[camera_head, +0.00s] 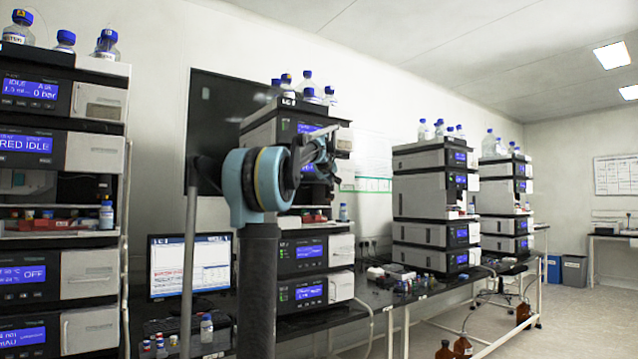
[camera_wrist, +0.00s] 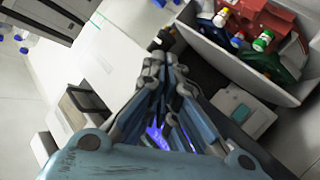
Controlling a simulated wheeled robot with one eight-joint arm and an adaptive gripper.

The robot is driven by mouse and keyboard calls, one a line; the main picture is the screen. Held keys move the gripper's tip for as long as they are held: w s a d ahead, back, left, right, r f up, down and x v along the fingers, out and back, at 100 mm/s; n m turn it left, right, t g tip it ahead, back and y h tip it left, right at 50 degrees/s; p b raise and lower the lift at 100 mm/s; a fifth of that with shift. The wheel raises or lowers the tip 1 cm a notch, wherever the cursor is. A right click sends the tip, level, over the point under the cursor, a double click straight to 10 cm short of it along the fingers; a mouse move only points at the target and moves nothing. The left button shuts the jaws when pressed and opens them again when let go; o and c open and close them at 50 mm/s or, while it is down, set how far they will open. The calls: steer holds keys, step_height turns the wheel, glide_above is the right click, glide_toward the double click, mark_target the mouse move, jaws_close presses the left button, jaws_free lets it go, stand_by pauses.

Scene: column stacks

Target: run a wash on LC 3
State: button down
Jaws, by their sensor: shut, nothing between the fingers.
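Several LC column stacks stand along the wall in the head view. The near left stack (camera_head: 95,152) has lit blue screens, one reading IDLE and 0 bar. The middle stack (camera_head: 340,250) stands behind my arm, with a small label on top that I cannot read for certain. Two more stacks stand farther right, one nearer (camera_head: 415,205) and one farther (camera_head: 497,193); I cannot read a number on them. My gripper (camera_head: 328,146) is shut and empty, in front of the middle stack's upper part. In the wrist view my gripper (camera_wrist: 165,45) partly hides a lit blue screen (camera_wrist: 157,136).
A computer monitor (camera_head: 175,262) stands on the dark bench left of my arm. Bottles (camera_head: 308,82) with blue caps sit on the stacks. The wrist view shows an open compartment (camera_wrist: 222,62) holding red racks and capped vials. Brown bottles (camera_head: 462,346) stand on the floor at right.

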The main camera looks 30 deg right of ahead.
steer(key=shift+w+a, duration=0.1)
steer(key=shift+w, duration=1.1)
steer(key=shift+w, duration=0.7)
stand_by(1.4)
steer(key=shift+s, duration=0.8)
steer(key=shift+s+d, duration=0.15)
steer(key=shift+s, duration=1.1)
steer(key=shift+s+d, duration=0.15)
steer(key=shift+s, duration=1.1)
